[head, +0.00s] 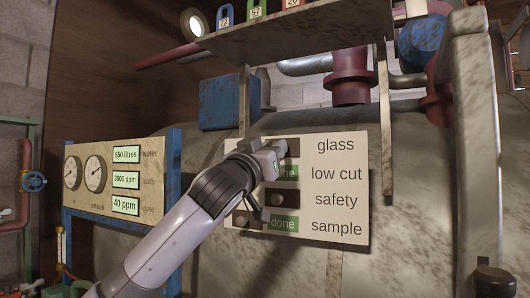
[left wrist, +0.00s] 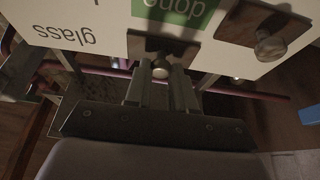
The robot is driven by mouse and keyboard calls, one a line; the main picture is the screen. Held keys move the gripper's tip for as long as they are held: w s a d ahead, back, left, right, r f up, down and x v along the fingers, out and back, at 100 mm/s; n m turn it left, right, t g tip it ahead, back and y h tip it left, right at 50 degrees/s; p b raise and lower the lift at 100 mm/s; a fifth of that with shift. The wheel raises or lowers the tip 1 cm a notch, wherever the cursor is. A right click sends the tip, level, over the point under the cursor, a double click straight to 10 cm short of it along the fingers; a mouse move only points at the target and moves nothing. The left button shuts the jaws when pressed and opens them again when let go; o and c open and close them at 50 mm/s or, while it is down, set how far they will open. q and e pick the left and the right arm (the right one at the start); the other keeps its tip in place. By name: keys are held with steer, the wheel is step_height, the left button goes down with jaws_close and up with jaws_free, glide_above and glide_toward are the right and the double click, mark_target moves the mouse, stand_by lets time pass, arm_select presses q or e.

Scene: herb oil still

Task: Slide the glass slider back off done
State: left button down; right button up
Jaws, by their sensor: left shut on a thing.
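A pale board (head: 345,190) carries rows marked glass, low cut, safety and sample. The dark glass slider (head: 292,147) sits in the top row, and no green shows in that row. My left gripper (head: 276,150) is at it, and partly hides it. In the left wrist view, the fingers (left wrist: 161,88) are shut on the round knob (left wrist: 161,69) of the glass slider. Green done labels show in the low cut row (head: 287,171) and the sample row (head: 283,223). The safety slider (head: 290,198) covers its place. My right gripper is not in view.
A shelf (head: 310,35) with numbered padlocks hangs above the board on metal posts. A gauge panel (head: 95,185) on a blue frame stands to the left. A blue box (head: 228,102) and red pipes (head: 350,78) are behind. A pale upright post (head: 478,150) stands at right.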

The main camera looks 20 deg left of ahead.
arm_select(q)
steer(key=shift+d, duration=0.2)
steer(key=c, duration=0.9)
jaws_free()
steer(key=shift+d, duration=0.15)
steer(key=shift+c, duration=0.2)
steer(key=shift+s+f, duration=0.1)
steer(key=shift+s, duration=0.05)
steer(key=b+v, duration=0.2)
steer(key=v, duration=0.5)
steer(key=shift+b, duration=0.4)
